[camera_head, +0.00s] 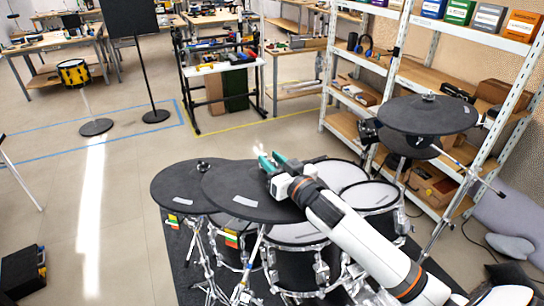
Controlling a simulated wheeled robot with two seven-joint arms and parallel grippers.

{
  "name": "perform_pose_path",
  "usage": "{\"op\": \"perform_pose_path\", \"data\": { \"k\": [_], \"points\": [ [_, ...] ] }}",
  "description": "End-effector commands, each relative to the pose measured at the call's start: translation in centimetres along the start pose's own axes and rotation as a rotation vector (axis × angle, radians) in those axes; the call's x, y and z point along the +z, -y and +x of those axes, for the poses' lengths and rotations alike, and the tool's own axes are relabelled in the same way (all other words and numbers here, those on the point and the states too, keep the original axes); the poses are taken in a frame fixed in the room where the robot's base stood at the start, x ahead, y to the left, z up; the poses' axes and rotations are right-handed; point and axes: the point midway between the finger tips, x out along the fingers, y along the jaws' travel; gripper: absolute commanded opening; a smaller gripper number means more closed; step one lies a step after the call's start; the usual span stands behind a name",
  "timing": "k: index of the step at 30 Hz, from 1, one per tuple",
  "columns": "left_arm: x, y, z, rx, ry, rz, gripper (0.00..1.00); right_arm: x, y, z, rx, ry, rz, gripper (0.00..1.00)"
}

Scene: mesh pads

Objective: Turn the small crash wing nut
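My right gripper (272,161) has teal fingers, seen at the far end of the white arm that comes in from the lower right. It is over the back part of the middle black cymbal pad (232,186). Its two fingers look apart, with a small gap between them; I see nothing clearly held. No wing nut shows on this middle pad; the gripper may hide it. The left black pad (172,186) has a small nut (203,165) on top. The right, raised black pad (410,116) also has a small nut (429,97). My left gripper is not in view.
White mesh drum pads (338,173) stand below and right of the gripper, among chrome stands. A metal shelf (405,40) with boxes is at the back right. A music stand (141,60) and workbenches are farther back. The floor at left is mostly clear.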

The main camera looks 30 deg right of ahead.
Motion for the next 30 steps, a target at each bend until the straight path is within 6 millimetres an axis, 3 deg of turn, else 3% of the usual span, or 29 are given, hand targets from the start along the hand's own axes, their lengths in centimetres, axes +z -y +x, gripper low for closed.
{"op": "perform_pose_path", "data": {
  "k": [9, 15, 23, 30],
  "points": [
    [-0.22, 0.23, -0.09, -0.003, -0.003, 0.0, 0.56, -0.01, -0.03, 0.34, 0.001, 0.001, 0.0, 0.3],
    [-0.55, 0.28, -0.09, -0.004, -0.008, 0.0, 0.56, -0.01, -0.02, 0.33, 0.001, 0.001, 0.0, 0.0],
    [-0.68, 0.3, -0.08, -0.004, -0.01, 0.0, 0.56, 0.01, -0.17, 0.36, -0.02, 0.004, 0.002, 0.0],
    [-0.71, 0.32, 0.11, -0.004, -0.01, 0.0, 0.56, 0.0, -0.44, 0.42, -0.155, 0.007, 0.0, 0.0]
  ]
}}
